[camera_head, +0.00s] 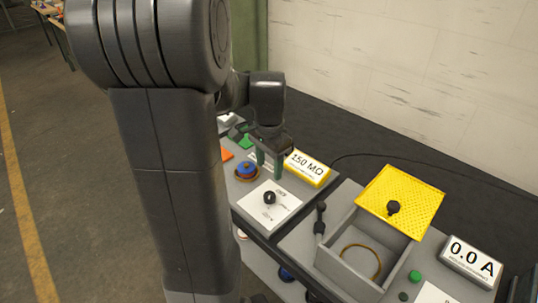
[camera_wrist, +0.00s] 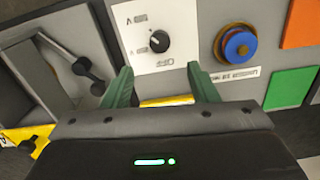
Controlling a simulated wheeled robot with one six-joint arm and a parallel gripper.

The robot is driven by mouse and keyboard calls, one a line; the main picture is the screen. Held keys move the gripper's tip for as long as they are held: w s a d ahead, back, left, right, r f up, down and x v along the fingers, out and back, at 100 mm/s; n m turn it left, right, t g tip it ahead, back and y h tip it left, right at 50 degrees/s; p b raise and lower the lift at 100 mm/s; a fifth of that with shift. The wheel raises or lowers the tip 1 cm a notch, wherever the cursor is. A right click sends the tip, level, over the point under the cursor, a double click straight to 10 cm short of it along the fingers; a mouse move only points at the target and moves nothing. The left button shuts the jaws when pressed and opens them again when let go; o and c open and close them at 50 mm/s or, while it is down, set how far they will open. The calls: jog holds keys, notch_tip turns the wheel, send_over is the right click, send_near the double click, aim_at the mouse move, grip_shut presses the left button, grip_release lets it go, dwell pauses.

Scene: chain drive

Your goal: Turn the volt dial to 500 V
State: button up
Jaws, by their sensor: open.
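The volt dial (camera_head: 269,197) is a small black knob on a white plate (camera_head: 259,213) with printed labels, too small to read. The wrist view also shows the dial (camera_wrist: 159,41), with a light mark on it whose exact setting I cannot tell. My gripper (camera_head: 269,166) has green fingers and is open and empty. It hangs above the panel, just behind the dial in the head view. In the wrist view the dial lies beyond and between the fingertips, apart from both.
A yellow-framed display (camera_head: 307,168) reading 150 MΩ stands close beside my fingers. A blue knob (camera_head: 246,170) on a brass-coloured base is left of the dial. To the right are a grey box (camera_head: 345,268) with a yellow perforated lid (camera_head: 413,205) and a 0.0 A display (camera_head: 471,262).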

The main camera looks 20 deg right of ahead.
jog(key=shift+r, duration=1.55)
